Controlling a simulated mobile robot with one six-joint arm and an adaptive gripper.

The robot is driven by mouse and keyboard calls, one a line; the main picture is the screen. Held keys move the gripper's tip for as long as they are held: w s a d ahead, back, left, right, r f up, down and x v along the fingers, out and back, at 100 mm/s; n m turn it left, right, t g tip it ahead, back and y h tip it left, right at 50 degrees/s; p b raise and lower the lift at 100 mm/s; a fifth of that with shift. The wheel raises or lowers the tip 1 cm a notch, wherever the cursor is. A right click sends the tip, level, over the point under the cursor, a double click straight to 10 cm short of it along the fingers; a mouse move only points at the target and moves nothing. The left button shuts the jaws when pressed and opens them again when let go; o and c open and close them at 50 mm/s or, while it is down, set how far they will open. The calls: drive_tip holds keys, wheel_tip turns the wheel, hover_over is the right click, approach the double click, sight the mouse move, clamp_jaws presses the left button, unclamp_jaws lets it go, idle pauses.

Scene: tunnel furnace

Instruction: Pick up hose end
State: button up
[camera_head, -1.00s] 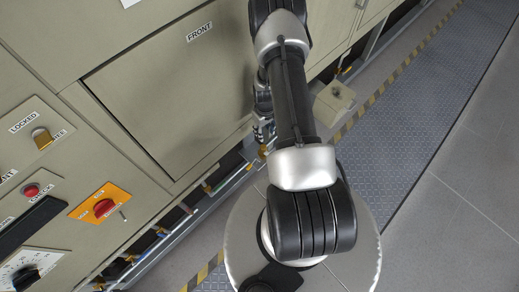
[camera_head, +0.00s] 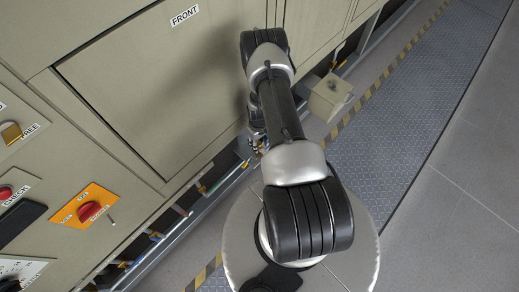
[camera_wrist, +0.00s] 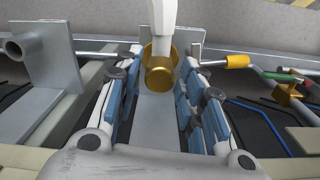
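In the wrist view, a brass hose end (camera_wrist: 160,75) sits on a white hose (camera_wrist: 164,25) that comes down from the top of the picture. My gripper (camera_wrist: 162,62) is open, with its blue-padded fingers to the left and right of the brass part. A gap shows on the left; the right finger is very close to the brass, and I cannot tell whether it touches. In the head view my gripper (camera_head: 256,143) is small, low by the cabinet's bottom edge, and partly hidden by my arm.
A metal bracket with a pipe stub (camera_wrist: 32,48) stands left of my gripper. Yellow, green and brass fittings (camera_wrist: 285,80) and a blue cable (camera_wrist: 255,108) lie to the right. In the head view a beige box (camera_head: 330,98) sits on the floor beside the cabinet (camera_head: 150,90).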

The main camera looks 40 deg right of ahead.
wheel_tip(320, 180, down, 2)
drive_tip(key=shift+f, duration=0.25)
drive_tip(key=shift+r, duration=0.1)
drive_tip(key=shift+c, duration=0.2)
clamp_jaws()
